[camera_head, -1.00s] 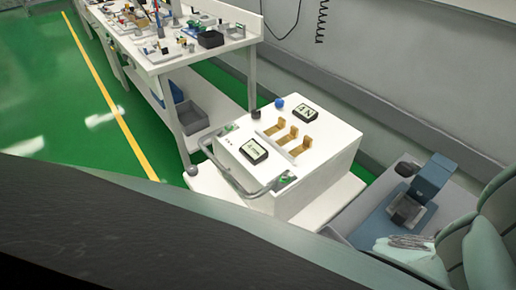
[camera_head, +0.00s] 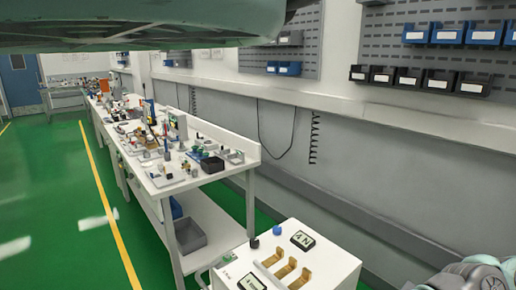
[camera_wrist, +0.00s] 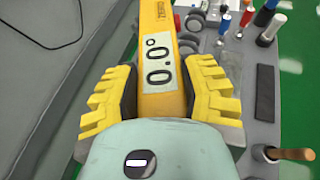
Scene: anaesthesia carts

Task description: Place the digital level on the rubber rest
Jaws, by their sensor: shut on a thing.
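The digital level (camera_wrist: 157,22) is a yellow bar with a pale display reading 0.0, seen in the wrist view. My gripper (camera_wrist: 161,88) has its yellow ridged fingers closed on both sides of the level. The level extends up out of the wrist picture, so its far end is not seen. The gripper and the level do not show in the head view. I cannot identify the rubber rest in either view.
A white bench (camera_head: 168,188) crowded with small tools runs along the wall. A white cart (camera_head: 338,266) with dark-framed displays and brown brackets stands in front. Upright-handled tools (camera_wrist: 270,28) stand right of the level in the wrist view. Green floor (camera_head: 50,190) is clear at left.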

